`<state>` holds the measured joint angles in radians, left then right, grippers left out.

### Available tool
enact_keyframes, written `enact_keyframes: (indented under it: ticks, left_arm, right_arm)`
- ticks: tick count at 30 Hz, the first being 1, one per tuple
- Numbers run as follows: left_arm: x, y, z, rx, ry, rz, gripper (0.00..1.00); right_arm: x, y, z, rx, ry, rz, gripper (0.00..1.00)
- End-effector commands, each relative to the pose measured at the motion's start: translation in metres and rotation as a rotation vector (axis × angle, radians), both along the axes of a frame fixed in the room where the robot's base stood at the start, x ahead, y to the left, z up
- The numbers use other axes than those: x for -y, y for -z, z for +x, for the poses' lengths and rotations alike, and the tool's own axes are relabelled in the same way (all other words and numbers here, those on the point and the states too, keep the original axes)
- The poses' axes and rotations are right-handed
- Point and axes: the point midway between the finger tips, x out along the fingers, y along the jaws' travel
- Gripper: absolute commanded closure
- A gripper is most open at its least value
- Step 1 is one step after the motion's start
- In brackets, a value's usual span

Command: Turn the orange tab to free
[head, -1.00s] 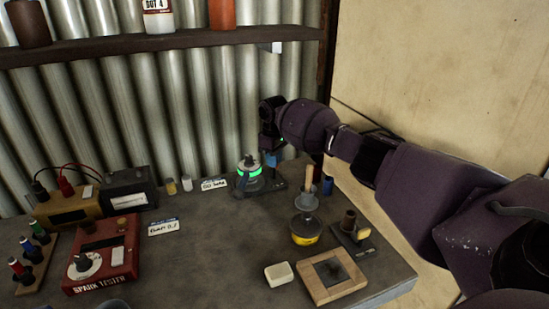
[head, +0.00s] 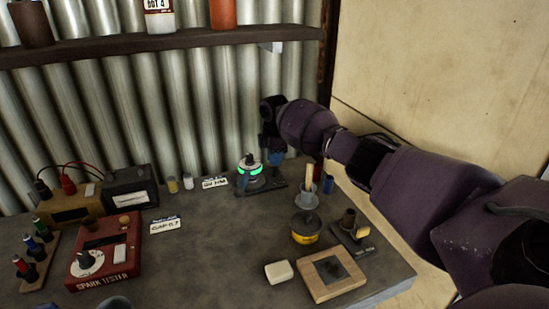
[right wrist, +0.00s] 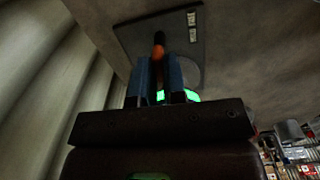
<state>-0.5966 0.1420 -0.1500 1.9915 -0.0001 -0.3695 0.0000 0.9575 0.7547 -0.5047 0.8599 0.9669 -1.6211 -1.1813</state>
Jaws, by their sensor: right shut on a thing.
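The device with a glowing green ring (head: 250,171) stands on a dark base plate (head: 266,189) at the back of the bench. My right gripper (right wrist: 159,72) is shut on the tab; in the head view the gripper (head: 275,158) is at the device's right side. The tab is hidden there. My left gripper is not in view.
A funnel with a wooden handle (head: 306,190), a yellow tin (head: 305,231) and a wooden-framed block (head: 331,277) stand right of centre. The red spark tester (head: 105,258) is at left. Corrugated wall (head: 150,120) rises close behind. The bench's middle front is clear.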

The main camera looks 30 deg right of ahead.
Motion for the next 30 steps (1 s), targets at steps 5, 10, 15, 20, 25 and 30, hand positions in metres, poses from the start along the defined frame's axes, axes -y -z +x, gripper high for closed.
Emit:
enact_keyframes:
  ticks: [5,10,15,20,25,30]
  left_arm:
    - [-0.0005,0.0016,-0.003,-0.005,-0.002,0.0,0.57]
    - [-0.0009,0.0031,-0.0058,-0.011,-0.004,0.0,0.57]
    - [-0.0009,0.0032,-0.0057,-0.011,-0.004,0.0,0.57]
    - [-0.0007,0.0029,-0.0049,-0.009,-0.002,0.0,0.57]
    - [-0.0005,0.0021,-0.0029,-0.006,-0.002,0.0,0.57]
    - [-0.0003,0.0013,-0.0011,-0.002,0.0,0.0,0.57]
  right_arm:
    - [-0.0005,0.0,0.0001,0.0,-0.062,0.001,1.0]
    - [-0.0006,-0.0001,0.0001,0.001,-0.09,0.002,1.0]
    - [-0.0007,-0.0002,0.0001,0.001,-0.097,0.002,1.0]
    - [-0.0007,-0.0002,0.0001,0.001,-0.097,0.002,1.0]
    - [-0.0007,-0.0003,0.0001,0.001,-0.097,0.002,0.78]
    - [-0.0006,-0.0003,0.0002,0.0,-0.096,0.001,0.63]
